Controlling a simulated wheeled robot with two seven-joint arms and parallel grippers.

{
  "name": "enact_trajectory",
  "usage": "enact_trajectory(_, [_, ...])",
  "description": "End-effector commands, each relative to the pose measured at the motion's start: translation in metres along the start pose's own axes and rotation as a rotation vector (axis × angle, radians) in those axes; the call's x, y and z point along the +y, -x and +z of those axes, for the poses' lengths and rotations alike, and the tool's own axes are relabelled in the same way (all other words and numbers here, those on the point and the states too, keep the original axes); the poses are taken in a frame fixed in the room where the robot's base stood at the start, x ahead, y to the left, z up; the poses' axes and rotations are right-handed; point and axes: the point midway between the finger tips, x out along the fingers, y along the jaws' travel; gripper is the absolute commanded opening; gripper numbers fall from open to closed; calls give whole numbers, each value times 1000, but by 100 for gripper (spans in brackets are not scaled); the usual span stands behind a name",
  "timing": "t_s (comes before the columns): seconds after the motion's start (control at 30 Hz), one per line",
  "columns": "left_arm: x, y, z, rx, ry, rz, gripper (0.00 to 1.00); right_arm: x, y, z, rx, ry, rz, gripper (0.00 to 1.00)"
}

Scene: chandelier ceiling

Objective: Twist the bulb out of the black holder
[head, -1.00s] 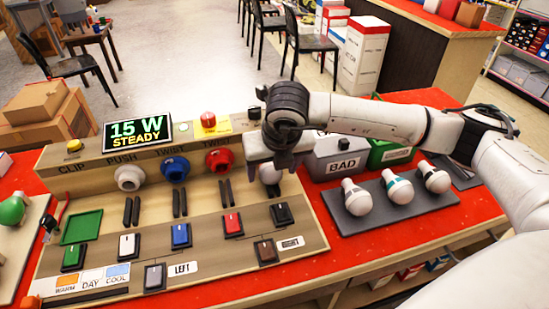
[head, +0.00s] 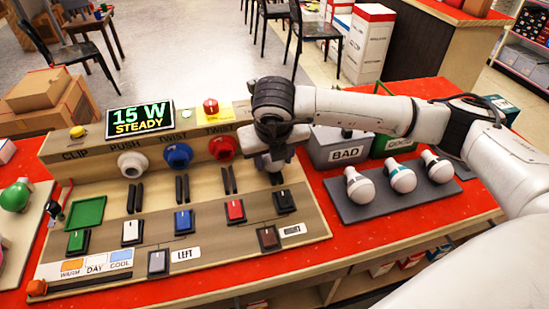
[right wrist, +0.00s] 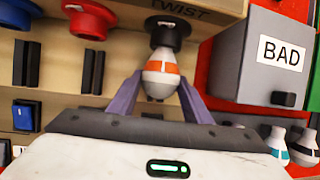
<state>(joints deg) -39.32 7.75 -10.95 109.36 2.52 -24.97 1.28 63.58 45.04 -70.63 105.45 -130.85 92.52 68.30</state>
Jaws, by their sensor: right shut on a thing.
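The bulb (right wrist: 161,72), white with an orange band, sits in the black holder (right wrist: 168,30) in the right wrist view. Its neck is at the holder's mouth; I cannot tell how far it is screwed in. My right gripper (right wrist: 160,88) has one purple finger on each side of the bulb and is shut on it. In the head view my right gripper (head: 275,165) is in front of the panel's right end and hides the bulb and the black holder. My left gripper is not in view.
Blue (head: 178,156) and red (head: 222,147) holders and a white one (head: 131,164) are left of the gripper. A grey BAD bin (head: 340,150) stands to the right. Several bulbs rest on a grey tray (head: 375,207). A display (head: 139,118) reads 15 W STEADY.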

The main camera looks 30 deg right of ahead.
Motion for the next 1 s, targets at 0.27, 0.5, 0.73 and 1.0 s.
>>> enact_trajectory(0.27, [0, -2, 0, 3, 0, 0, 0, 0, -1, 0, 1, 27, -67, 23])
enact_trajectory(0.5, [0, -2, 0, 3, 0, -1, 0, 0, -1, 0, 1, 26, -68, 23])
enact_trajectory(0.73, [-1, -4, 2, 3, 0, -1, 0, 1, -2, 0, 1, 46, -114, 23])
enact_trajectory(1.0, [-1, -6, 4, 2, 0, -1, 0, 2, -2, -1, 2, 74, -184, 23])
